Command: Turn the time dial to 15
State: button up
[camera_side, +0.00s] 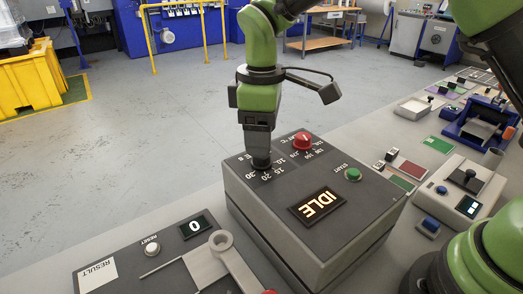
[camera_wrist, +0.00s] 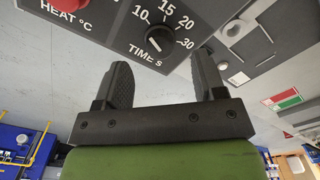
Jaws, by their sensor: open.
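The time dial (camera_wrist: 158,44) is a small dark round knob on the black panel, labelled "TIME s". Its numbers 10, 15, 20 and 30 run around it in the wrist view. I cannot clearly tell which number its mark points at. My gripper (camera_wrist: 162,72) is open and empty, with one finger on each side of the gap in front of the dial. In the side view my gripper (camera_side: 260,154) points down over the back left of the grey dryer box (camera_side: 300,252) and hides the dial there. I cannot tell whether the fingers touch the panel.
A red heat knob (camera_side: 302,141) stands close to the right of my gripper. The box also has a green START button (camera_side: 353,174) and a display (camera_side: 316,204) reading IDLE. A counter reading 0 (camera_side: 194,226) lies at the front left. Other bench devices (camera_side: 466,187) stand at the right.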

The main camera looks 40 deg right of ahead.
jog(key=shift+f, duration=2.1)
jog(key=c, duration=0.9)
jog(key=m, duration=0.4)
jog(key=shift+m, duration=0.3)
jog(key=m, duration=0.4)
